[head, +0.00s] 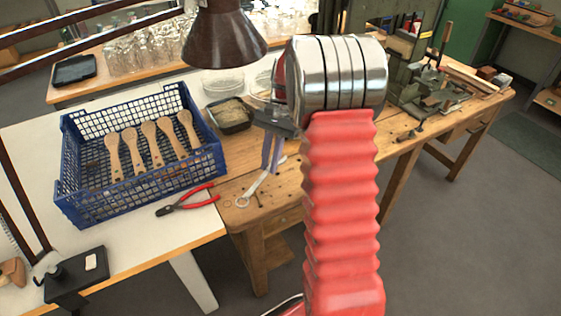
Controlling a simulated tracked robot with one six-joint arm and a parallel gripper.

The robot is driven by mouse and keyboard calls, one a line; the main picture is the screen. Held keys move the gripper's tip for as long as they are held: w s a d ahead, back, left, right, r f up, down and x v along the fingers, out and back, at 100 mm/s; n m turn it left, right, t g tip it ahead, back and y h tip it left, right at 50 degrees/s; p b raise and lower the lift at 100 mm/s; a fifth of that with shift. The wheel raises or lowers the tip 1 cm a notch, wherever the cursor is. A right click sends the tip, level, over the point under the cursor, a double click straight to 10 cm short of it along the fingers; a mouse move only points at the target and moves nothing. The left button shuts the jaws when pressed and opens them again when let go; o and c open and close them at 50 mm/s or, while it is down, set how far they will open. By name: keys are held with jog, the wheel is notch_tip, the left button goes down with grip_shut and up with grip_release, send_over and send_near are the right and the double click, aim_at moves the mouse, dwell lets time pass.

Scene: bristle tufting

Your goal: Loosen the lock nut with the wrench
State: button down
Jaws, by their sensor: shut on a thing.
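My gripper (271,166) points down over the left end of the wooden bench. Its fingers are shut on a silvery wrench (256,187). The wrench slants down to the left, with its ring end near the bench's front left corner. The upper end of the wrench is hidden by the fingers. I cannot tell whether the wrench touches the bench top. A green-grey machine (418,88) stands farther right on the same bench. I cannot pick out the lock nut in this view.
A blue crate (75,185) with wooden brush handles stands on the white table at left. Red-handled pliers (190,200) lie in front of it. A dark tray (232,122) of bristles sits beside the gripper. A brown lamp shade (222,38) hangs above.

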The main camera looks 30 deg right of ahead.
jog(key=w+a+f+n+g+h, duration=0.1)
jog(key=w+a+n+h, duration=0.1)
jog(key=a+n, duration=0.4)
jog(key=w+a+f+n+g+h, duration=0.1)
jog(key=w+a+n, duration=0.3)
jog(key=a, duration=0.7)
jog(key=n+h, duration=0.1)
jog(key=n, duration=0.1)
jog(key=shift+n, duration=0.3)
jog(key=shift+s+a+f, duration=0.1)
